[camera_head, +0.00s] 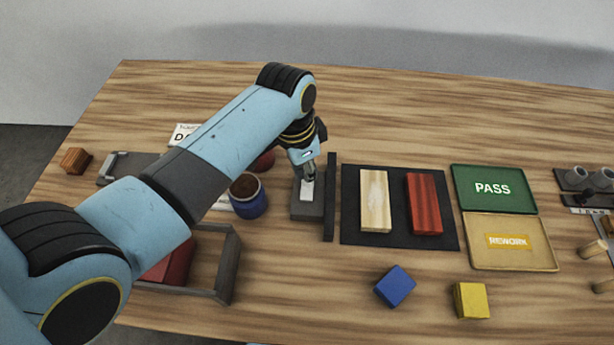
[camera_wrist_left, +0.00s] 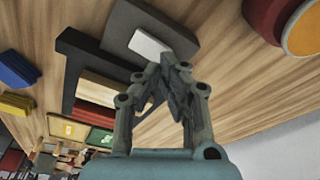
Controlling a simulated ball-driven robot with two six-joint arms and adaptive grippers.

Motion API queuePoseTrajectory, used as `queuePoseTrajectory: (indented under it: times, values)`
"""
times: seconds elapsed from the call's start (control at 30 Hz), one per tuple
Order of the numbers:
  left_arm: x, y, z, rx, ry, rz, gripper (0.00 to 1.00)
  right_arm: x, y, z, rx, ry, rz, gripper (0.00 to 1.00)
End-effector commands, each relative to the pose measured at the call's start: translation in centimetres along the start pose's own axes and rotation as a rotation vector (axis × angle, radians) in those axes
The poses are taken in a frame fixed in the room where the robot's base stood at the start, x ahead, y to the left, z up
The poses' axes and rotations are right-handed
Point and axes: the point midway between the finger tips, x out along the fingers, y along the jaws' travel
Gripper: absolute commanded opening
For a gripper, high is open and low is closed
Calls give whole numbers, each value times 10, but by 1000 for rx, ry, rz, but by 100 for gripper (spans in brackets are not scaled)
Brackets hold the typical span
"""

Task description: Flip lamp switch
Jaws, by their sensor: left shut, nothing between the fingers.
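The switch is a white rocker (camera_head: 307,190) on a dark grey box (camera_head: 308,210) near the middle of the table. In the left wrist view the white rocker (camera_wrist_left: 148,45) and its grey box (camera_wrist_left: 185,40) lie just beyond my fingers. My left gripper (camera_head: 308,176) is shut and empty, pointing down over the far end of the rocker. Its fingers also show in the left wrist view (camera_wrist_left: 176,75). I cannot tell whether the fingertips touch the rocker. No lamp is clearly recognisable. My right gripper is not in view.
A dark upright panel (camera_head: 330,200) stands right beside the switch box. A black mat (camera_head: 390,235) holds a pale block (camera_head: 374,200) and a red block (camera_head: 424,203). A blue cup (camera_head: 249,200) stands left of the box. Green PASS (camera_head: 493,205) and yellow REWORK (camera_head: 511,258) trays lie right.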

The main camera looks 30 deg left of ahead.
Motion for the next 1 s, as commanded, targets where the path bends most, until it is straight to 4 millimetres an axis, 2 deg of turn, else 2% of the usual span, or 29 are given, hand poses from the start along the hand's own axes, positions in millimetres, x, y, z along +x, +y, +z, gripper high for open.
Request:
queuePoseTrajectory:
  times: [1.0]
  values:
    - [9, 0, 1, 0, 0, 0, 0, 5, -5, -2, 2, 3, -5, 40]
